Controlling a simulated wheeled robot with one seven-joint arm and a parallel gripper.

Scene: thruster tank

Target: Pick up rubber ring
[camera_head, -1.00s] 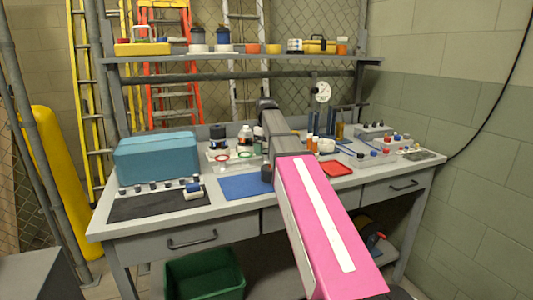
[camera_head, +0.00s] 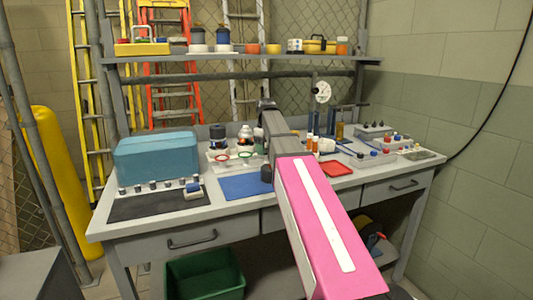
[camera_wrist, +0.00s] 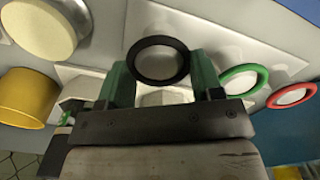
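A black rubber ring (camera_wrist: 158,60) shows in the wrist view over a white tray (camera_wrist: 222,52). My gripper (camera_wrist: 162,75) has its two green fingers spread, one on each side of the ring. The ring's right edge is close to the right finger, and its left edge overlaps the left fingertip; I cannot tell whether either touches. A green ring (camera_wrist: 243,79) and a red ring (camera_wrist: 291,95) lie to the right. In the head view the red ring (camera_head: 221,156) and green ring (camera_head: 245,154) show on the bench, while my arm hides the black ring and fingers.
A cream-topped jar (camera_wrist: 40,28) and a yellow cup (camera_wrist: 25,95) stand left of my fingers in the wrist view. In the head view, a teal box (camera_head: 156,156), a blue mat (camera_head: 242,186) and a red tray (camera_head: 336,168) are on the bench. A shelf (camera_head: 240,57) runs above.

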